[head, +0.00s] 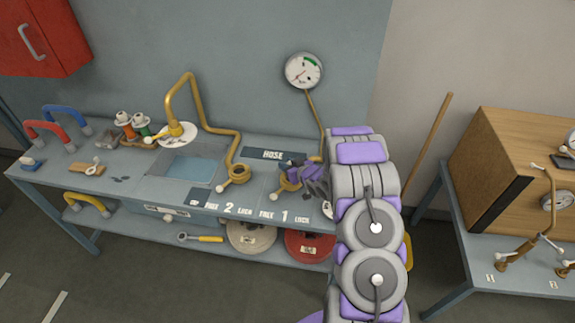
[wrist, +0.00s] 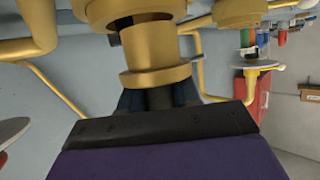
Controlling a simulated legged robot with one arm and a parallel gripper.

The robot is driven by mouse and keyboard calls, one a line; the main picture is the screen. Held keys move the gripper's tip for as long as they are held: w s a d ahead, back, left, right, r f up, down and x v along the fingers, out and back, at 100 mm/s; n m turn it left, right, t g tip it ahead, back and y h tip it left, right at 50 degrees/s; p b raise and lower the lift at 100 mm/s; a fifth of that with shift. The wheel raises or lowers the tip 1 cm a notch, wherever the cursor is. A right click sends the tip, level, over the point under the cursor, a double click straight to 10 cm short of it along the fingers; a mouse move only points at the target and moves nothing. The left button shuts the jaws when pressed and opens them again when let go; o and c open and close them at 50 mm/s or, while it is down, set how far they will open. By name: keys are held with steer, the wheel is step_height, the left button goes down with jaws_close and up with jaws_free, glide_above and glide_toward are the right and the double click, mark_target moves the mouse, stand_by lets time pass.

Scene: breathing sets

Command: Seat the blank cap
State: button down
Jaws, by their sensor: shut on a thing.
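My gripper (head: 316,180) is low over the bench beside the brass fitting (head: 289,182) behind the number 1 label. In the wrist view its dark fingers (wrist: 160,98) are shut on a flanged brass cylinder (wrist: 153,52), which appears to be the blank cap. A wider brass part (wrist: 125,8) with a dark ring lies just beyond it at the top edge. I cannot tell whether the two touch or are seated. In the head view the held piece is hidden by my purple and grey arm. A second brass fitting (head: 239,172) stands behind the number 2 label.
A dial gauge (head: 303,70) on a brass pipe rises behind my gripper. A tall bent brass pipe (head: 193,95) stands by the blue basin (head: 190,167). White-knobbed levers sit at the bench front. A wooden cabinet (head: 515,170) stands on another table at right.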

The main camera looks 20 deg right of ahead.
steer(key=shift+d+p, duration=0.25)
steer(key=shift+p, duration=0.4)
stand_by(1.5)
steer(key=shift+f+b, duration=0.35)
steer(key=shift+f, duration=0.7)
steer(key=c, duration=0.7)
jaws_free()
steer(key=shift+c, duration=0.2)
steer(key=shift+s, duration=0.1)
steer(key=p+v, duration=0.1)
steer(key=v, duration=1.6)
